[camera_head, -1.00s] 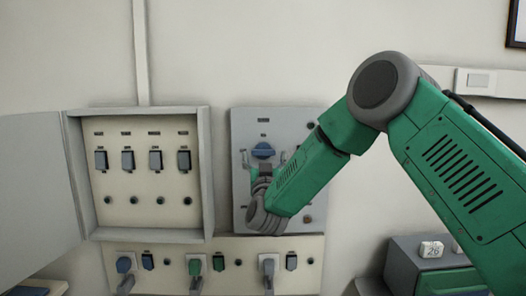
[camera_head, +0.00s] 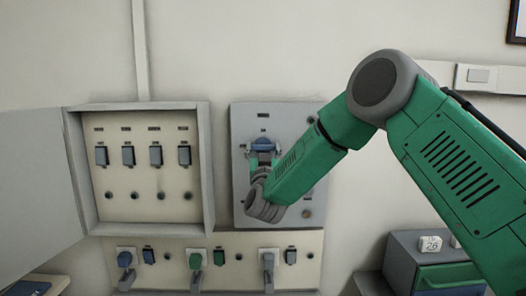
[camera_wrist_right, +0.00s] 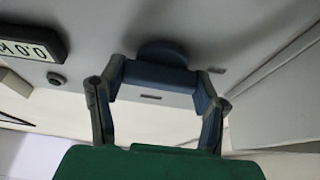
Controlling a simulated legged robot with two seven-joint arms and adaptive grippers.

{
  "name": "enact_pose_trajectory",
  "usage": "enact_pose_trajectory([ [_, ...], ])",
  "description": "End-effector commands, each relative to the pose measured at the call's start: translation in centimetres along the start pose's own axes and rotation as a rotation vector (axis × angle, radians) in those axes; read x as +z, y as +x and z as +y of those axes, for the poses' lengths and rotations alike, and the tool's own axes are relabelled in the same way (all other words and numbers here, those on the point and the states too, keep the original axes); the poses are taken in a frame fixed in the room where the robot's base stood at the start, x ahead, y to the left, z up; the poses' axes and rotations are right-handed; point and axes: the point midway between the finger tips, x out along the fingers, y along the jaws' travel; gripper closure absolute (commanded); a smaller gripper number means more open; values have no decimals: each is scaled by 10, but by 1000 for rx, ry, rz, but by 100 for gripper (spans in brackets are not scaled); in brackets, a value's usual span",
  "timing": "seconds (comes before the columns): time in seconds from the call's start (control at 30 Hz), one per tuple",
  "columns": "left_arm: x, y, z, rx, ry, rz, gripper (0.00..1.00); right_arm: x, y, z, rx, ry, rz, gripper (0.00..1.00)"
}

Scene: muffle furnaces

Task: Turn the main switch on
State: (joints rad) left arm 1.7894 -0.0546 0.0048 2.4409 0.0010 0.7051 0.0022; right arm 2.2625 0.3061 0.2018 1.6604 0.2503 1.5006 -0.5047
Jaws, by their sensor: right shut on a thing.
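The main switch is a blue rotary knob (camera_head: 264,144) on the grey panel (camera_head: 240,118) on the wall. In the wrist view the blue knob (camera_wrist_right: 158,74) lies between my two fingertips. My right gripper (camera_head: 263,153) reaches up to it from below, and its fingers (camera_wrist_right: 158,88) are shut on the knob's sides. The hand and forearm cover the lower middle of the panel. My left gripper is in neither view.
An open breaker box (camera_head: 207,170) with several switches is left of the panel. A socket strip (camera_head: 232,280) with plugs runs below. A grey and green device (camera_head: 420,245) stands at lower right.

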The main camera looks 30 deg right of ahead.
Motion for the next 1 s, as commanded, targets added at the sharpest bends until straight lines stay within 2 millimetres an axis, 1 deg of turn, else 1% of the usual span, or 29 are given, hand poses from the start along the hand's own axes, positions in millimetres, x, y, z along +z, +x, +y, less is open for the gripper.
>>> enact_pose_trajectory([
  [0.17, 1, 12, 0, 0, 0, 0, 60, 3, -1, 0, 29, 70, 0, 71],
  [0.37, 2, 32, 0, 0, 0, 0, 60, 4, -1, 0, 87, 207, 0, 71],
  [0.6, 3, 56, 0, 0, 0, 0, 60, 4, -1, 0, 174, 417, 0, 71],
  [1.0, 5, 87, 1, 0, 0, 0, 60, 4, -1, 0, 320, 769, 0, 71],
])
